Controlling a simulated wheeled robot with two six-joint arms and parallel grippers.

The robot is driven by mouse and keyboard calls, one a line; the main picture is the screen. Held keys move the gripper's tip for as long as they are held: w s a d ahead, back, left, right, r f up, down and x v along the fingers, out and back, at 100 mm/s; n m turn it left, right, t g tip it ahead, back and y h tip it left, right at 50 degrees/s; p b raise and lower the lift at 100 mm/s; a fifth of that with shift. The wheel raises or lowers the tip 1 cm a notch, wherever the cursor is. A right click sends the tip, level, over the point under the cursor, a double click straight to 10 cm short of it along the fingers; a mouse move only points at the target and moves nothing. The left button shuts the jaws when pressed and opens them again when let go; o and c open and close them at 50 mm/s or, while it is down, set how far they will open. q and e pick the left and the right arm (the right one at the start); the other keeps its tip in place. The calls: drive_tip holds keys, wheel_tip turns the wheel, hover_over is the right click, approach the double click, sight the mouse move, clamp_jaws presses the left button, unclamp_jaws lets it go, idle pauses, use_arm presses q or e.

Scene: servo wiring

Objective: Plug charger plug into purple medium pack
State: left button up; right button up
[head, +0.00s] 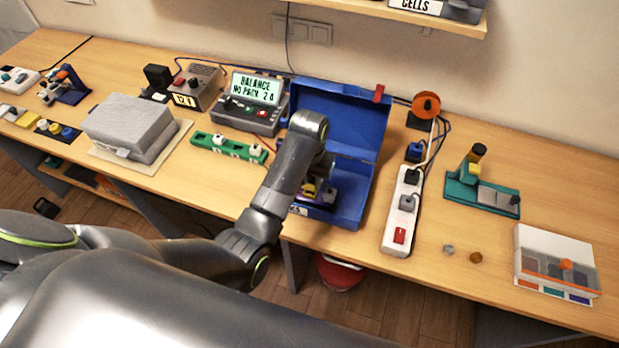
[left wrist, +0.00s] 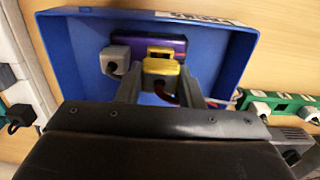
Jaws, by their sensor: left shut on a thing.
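The purple pack (left wrist: 180,45) lies inside the open blue case (left wrist: 75,50). It has a yellow socket (left wrist: 160,52) in its near side. My left gripper (left wrist: 161,82) is shut on a yellow plug (left wrist: 160,72) with a dark red lead trailing from it. The plug is right in front of the socket; I cannot tell whether they touch. A small grey connector (left wrist: 114,58) sits at the pack's left in the wrist view. In the head view my left gripper (head: 318,180) reaches down into the blue case (head: 345,115), hiding most of the pack. My right gripper is not in view.
The charger (head: 250,100) reads "BALANCE NO PACK 2 A". A green strip (head: 228,148) lies left of the case, and a white power strip (head: 404,215) lies right.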

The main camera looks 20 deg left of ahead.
use_arm(q)
drive_tip(key=shift+f+b, duration=0.55)
drive_tip(key=shift+f, duration=0.8)
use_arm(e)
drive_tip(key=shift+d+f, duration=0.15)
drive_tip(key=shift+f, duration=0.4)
use_arm(q)
drive_tip(key=o, duration=1.1)
drive_tip(key=shift+c, duration=0.2)
drive_tip(key=shift+r, duration=0.15)
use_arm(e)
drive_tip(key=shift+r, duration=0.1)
